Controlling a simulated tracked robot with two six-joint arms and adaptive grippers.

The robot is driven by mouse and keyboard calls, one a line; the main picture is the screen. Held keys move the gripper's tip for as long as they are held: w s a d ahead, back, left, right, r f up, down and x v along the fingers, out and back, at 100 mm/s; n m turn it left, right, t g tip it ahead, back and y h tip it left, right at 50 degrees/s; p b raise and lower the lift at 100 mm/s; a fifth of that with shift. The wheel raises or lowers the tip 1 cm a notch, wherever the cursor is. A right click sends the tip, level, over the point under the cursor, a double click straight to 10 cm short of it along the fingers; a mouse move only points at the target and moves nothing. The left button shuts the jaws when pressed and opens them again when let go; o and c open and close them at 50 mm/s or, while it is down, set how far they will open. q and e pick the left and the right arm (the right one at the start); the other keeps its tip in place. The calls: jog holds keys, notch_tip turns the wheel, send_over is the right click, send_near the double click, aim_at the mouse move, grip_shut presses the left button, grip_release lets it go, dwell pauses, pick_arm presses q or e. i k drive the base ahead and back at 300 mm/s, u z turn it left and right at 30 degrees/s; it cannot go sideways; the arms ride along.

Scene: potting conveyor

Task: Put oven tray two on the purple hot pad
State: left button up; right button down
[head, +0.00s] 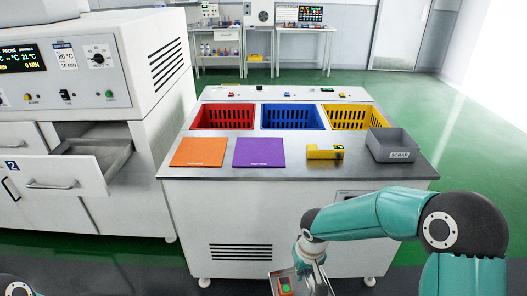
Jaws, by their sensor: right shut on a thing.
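The purple hot pad (259,152) lies flat and bare on the grey bench top. Oven drawer two (66,182), beside a blue "2" label, is pulled out at the left; its visible inside (100,150) is grey and looks empty. My right gripper (312,278) is low in front of the bench, at the bottom edge. It is shut on a grey-rimmed, tray-like thing (276,284) with red and green on it. The frame cuts this thing off, so I cannot tell whether it is oven tray two. My left gripper is not in view.
An orange pad (199,152) lies left of the purple one. A yellow device (325,153) and a grey scrap bin (391,146) stand to the right. Red (222,117), blue (292,117) and yellow (349,117) crates sit behind. The bench's front edge lies above my right gripper in the picture.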

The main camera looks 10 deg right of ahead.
aim_at(259, 154)
jog(key=z, duration=0.05)
jog(key=i, duration=0.9)
jog(key=u, duration=0.1)
